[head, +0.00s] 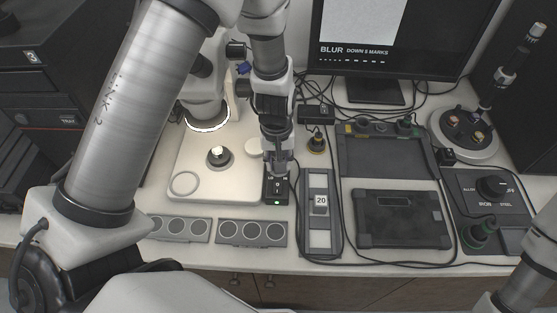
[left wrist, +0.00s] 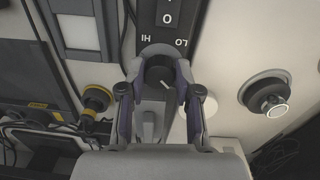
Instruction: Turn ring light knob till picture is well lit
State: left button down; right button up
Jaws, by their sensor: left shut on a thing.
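The ring light control box (head: 276,189) is a black box with a lit green spot, beside the microscope base. In the left wrist view its face (left wrist: 168,18) shows upside-down HI and LO marks. The dark round knob (left wrist: 157,73) has a short white pointer line, slanting to the lower right in that view. My left gripper (left wrist: 160,72) is shut on the knob, one finger on each side; in the head view the gripper (head: 279,163) hides it. The ring light (head: 207,125) glows white under the microscope. The monitor (head: 358,30) shows a pale grey picture and "BLUR DOWN 5 MARKS".
The pale microscope base (head: 185,160) with a round silver-topped part (head: 218,156) lies left of the box. A strip marked 20 (head: 320,203) and a dark tray (head: 385,155) lie right. Cables run around the box. My right gripper is out of view.

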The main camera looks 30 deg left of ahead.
pick_arm(q)
jog(key=shift+s+f, duration=0.1)
jog(key=c, duration=0.8)
grip_release()
notch_tip(320, 180, up, 12)
jog(key=shift+a, duration=0.15)
dwell(0.8)
